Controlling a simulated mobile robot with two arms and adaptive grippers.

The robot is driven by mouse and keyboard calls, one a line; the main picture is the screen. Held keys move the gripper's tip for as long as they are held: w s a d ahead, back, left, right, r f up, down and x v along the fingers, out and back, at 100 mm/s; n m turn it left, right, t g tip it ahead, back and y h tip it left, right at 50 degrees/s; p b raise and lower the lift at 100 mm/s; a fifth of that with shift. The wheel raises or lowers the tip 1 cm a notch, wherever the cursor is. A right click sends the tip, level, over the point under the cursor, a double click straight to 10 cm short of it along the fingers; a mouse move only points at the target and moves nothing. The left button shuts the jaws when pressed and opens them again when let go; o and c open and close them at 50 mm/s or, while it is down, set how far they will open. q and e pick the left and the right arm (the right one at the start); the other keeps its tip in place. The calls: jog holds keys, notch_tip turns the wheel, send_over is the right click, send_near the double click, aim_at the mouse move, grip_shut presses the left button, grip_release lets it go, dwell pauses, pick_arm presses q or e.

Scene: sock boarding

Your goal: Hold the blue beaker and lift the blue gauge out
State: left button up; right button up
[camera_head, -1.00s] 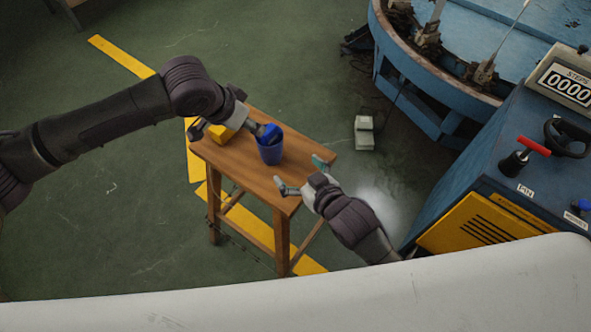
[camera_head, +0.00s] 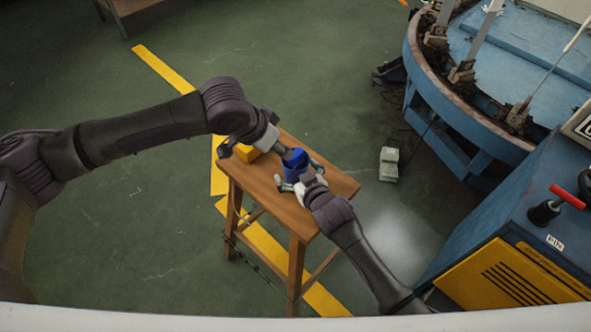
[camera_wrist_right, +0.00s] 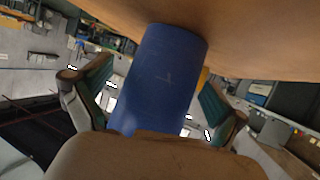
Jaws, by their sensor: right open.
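The blue beaker (camera_head: 291,175) stands upright on the small wooden table. In the right wrist view the beaker (camera_wrist_right: 160,80) fills the middle. My right gripper (camera_head: 299,175) is open, with one finger on each side of the beaker; in the wrist view a gap shows at the left finger. The blue gauge (camera_head: 297,156) shows as a brighter blue part at the beaker's mouth; its lower part is hidden. My left gripper (camera_head: 285,151) is at the gauge from the left. Its fingertips are hard to make out, so I cannot tell whether it grips.
The wooden table (camera_head: 336,185) has bare room at its right end. A blue machine cabinet (camera_head: 490,210) and a round blue machine (camera_head: 440,110) stand to the right. A pale box (camera_head: 388,164) is on the floor.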

jog(key=shift+w+a+f, duration=0.1)
jog(key=shift+w+a, duration=0.05)
jog(key=shift+w, duration=0.1)
jog(key=c, duration=1.2)
jog(key=shift+c, duration=0.2)
